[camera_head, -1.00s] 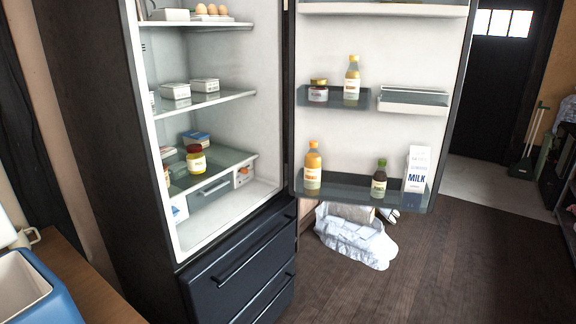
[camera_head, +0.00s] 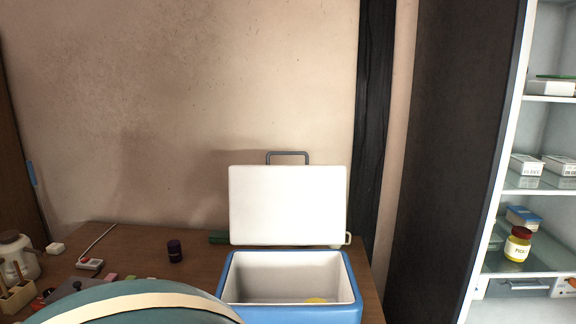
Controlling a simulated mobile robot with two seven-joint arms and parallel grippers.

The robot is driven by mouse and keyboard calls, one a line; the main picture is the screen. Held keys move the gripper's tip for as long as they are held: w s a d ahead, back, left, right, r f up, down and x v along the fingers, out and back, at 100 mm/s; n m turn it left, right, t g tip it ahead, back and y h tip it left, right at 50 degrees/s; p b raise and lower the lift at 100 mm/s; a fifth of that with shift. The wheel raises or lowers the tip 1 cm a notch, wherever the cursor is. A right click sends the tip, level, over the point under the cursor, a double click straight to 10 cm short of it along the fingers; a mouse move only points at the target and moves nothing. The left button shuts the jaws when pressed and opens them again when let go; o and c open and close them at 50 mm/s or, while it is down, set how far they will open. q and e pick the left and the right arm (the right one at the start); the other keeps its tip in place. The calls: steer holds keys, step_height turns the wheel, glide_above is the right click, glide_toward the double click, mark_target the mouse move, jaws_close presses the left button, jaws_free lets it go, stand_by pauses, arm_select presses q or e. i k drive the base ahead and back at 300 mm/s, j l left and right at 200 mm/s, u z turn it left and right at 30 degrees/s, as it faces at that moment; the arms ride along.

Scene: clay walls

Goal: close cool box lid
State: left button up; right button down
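The cool box (camera_head: 362,296) is blue with a white inside and stands on a wooden counter at the lower middle. Its white lid (camera_head: 288,205) stands upright, open, at the back of the box, with a grey handle (camera_head: 288,154) at its top edge. A yellow thing (camera_head: 315,300) lies inside the box, partly hidden by the front. Neither of my grippers is in view.
A teal rounded thing with a cream band (camera_head: 140,305) fills the lower left foreground. A dark purple jar (camera_head: 175,251), a white jug (camera_head: 18,253) and small items stand on the counter (camera_head: 215,270). An open fridge (camera_head: 508,180) is at right.

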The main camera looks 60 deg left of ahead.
mark_target(271, 205)
steer(key=u, duration=0.4)
steer(key=j+u, duration=0.1)
steer(key=u, duration=0.65)
steer(key=i+u, duration=0.1)
steer(key=u, duration=0.3)
steer(key=i+j+u, duration=0.2)
steer(key=i+l+z, duration=0.1)
steer(key=l+z, duration=0.2)
steer(key=l, duration=0.3)
